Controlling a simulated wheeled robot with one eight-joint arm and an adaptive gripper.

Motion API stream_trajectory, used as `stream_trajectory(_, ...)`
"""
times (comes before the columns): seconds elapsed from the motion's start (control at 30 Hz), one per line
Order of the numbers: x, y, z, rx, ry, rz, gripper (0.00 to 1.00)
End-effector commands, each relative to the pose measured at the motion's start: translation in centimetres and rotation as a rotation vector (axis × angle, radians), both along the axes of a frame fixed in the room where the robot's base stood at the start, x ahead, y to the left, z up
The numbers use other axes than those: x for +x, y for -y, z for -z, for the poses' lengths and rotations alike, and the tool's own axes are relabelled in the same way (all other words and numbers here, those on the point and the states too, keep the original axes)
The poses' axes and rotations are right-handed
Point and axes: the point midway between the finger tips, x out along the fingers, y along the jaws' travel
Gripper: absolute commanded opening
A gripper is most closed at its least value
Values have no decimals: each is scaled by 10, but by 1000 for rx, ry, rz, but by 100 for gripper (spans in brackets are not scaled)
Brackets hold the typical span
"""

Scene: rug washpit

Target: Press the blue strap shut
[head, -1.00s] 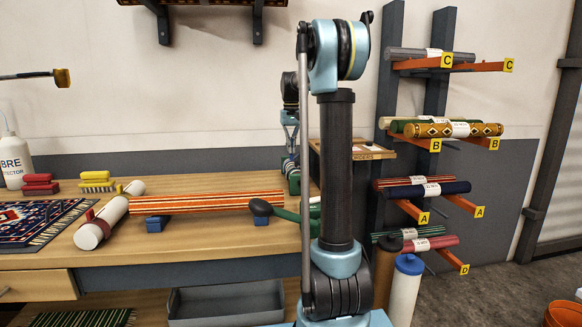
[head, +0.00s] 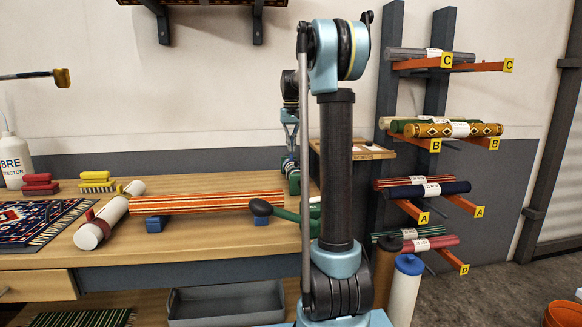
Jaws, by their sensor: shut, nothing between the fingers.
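A rolled rug with orange, red and cream stripes (head: 205,202) lies lengthwise on the wooden workbench. Two small blue pieces show under its front side, one near its left end (head: 155,224) and one near its right end (head: 261,220). I cannot tell which of them, if either, is the blue strap, or whether a strap is closed. My gripper (head: 292,183) is at the back right of the bench, beyond the roll's right end and apart from it. It is pointing down, shut and empty. My own arm partly hides that area.
A white tube (head: 110,213) lies at the roll's left end. A dark knob on a green handle (head: 261,207) is at its right end. Brushes (head: 97,181), a spray bottle (head: 13,160) and a patterned rug (head: 40,222) are left. A rack of rolls (head: 435,130) stands right.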

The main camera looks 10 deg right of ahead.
Motion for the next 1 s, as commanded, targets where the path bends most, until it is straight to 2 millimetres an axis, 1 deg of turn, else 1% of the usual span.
stream_trajectory(1.0,0,0,-64,0,0,0,0)
